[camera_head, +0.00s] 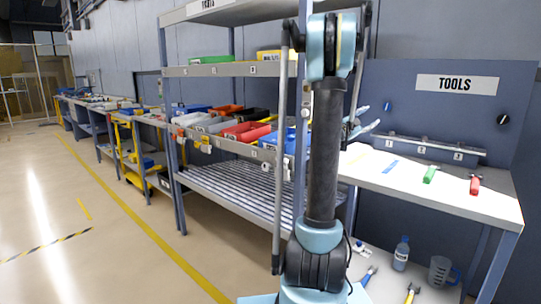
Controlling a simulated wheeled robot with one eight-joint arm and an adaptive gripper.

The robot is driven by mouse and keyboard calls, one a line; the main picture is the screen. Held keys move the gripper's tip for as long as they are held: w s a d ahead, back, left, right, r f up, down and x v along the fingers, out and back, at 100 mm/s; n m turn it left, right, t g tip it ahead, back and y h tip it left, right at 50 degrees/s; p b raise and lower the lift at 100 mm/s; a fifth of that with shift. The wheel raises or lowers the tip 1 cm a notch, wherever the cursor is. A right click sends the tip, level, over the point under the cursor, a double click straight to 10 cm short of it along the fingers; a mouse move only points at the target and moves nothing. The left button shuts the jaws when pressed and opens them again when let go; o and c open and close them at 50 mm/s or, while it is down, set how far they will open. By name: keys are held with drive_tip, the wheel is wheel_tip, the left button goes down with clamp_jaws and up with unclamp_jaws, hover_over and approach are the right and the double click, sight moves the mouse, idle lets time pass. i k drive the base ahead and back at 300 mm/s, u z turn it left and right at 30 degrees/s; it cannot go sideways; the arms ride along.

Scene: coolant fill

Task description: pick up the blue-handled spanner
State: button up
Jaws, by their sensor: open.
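A blue-handled tool (369,275), which looks like the spanner, lies on the low shelf under the tools bench, just right of my arm's base. Its metal end is too small to make out well. My gripper (369,121) shows partly behind my raised arm, in front of the tools panel. Its pale blue fingers are apart and empty. It is well above the low shelf and apart from the blue-handled tool.
A yellow-handled tool (411,292), a bottle (401,254) and a jug (439,270) share the low shelf. The bench top (498,203) above bears a blue strip (390,167), a green-handled tool (430,174) and a red-handled tool (475,184). Open floor is at left.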

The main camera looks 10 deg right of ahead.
sight(364, 282)
drive_tip(key=k, duration=1)
